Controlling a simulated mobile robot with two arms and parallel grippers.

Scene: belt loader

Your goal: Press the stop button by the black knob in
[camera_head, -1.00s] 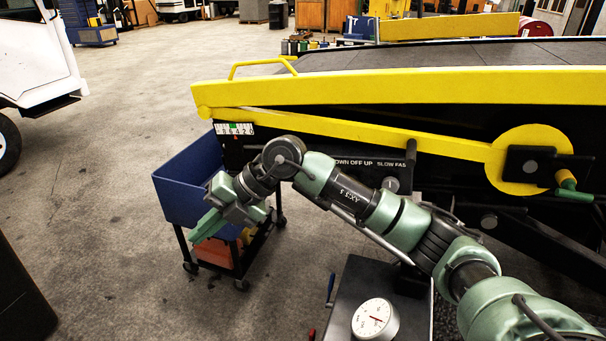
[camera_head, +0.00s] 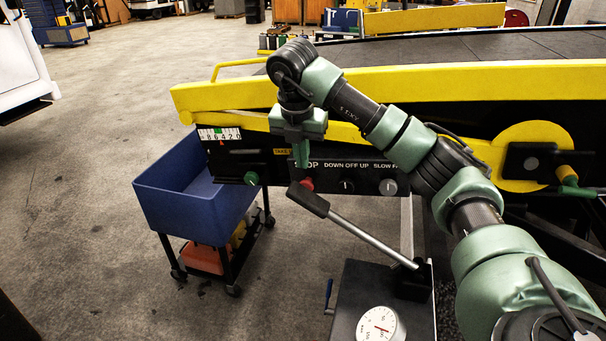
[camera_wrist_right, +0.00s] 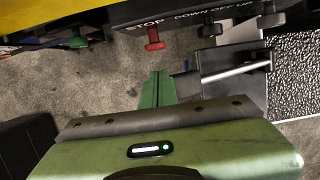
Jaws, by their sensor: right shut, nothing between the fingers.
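The red stop button (camera_head: 307,184) sits on the dark control panel beside the "STOP" lettering, part of which my fingers cover in the head view. It shows as a red mushroom shape in the right wrist view (camera_wrist_right: 153,40). A black knob (camera_head: 346,187) is just right of it, also in the wrist view (camera_wrist_right: 211,29). My right gripper (camera_head: 301,158) is shut and empty, pointing down, and appears just above the stop button in the head view. In the wrist view its green fingertips (camera_wrist_right: 158,75) show apart from the button. My left gripper is not in view.
A green knob (camera_head: 251,178) is left of the button, a grey knob (camera_head: 388,187) right. A black-handled lever (camera_head: 308,199) slants below the panel. A blue bin (camera_head: 190,200) on a cart stands left. A dial gauge (camera_head: 380,325) sits below. The floor at left is open.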

